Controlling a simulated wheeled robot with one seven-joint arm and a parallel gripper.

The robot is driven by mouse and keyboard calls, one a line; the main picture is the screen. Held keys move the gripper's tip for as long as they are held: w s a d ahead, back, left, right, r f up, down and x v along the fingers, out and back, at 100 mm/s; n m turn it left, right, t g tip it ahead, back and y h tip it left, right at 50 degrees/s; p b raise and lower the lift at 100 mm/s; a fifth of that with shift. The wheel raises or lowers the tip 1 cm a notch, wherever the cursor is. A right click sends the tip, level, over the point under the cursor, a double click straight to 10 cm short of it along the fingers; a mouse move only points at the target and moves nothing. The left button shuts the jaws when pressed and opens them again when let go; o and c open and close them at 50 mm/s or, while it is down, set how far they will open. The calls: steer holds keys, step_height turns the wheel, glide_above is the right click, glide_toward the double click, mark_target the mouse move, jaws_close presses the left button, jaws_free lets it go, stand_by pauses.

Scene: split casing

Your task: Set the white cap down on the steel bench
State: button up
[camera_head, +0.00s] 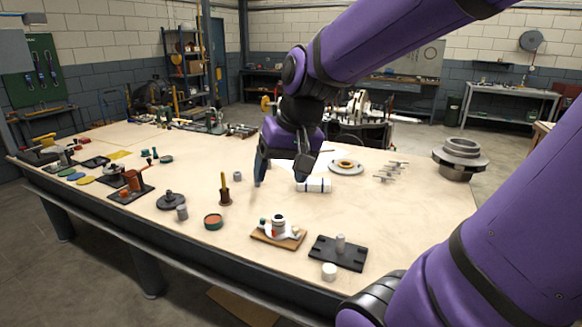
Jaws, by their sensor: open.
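My gripper (282,172) is open above the middle of the large pale-topped table (370,215), its two fingers pointing down and apart, with nothing visible between them. A small plain white cylinder (329,271), which looks like the white cap, stands at the table's front edge beside a black plate. A longer white cylinder with a dark band (314,185) lies just right of and below the right finger; I cannot tell whether they touch. A grey metal bench (508,91) stands against the back right wall; I cannot tell whether it is the steel bench.
The black plate (338,252) carries a grey peg. A wooden board (278,237) with a white part sits left of it. A brown holder (225,197), a grey flanged part (460,158) and several small parts stand around the table. The table's front right is mostly clear.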

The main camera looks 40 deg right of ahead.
steer(key=s+a+r+n+t, duration=0.1)
steer(key=s+a+r+n, duration=0.1)
steer(key=s, duration=0.2)
steer(key=s+a+r+n+h, duration=0.1)
steer(key=s+a+r+n, duration=0.1)
steer(key=s, duration=0.2)
steer(key=shift+r+n+t, duration=0.15)
steer(key=shift+n+t, duration=0.25)
steer(key=shift+w, duration=0.55)
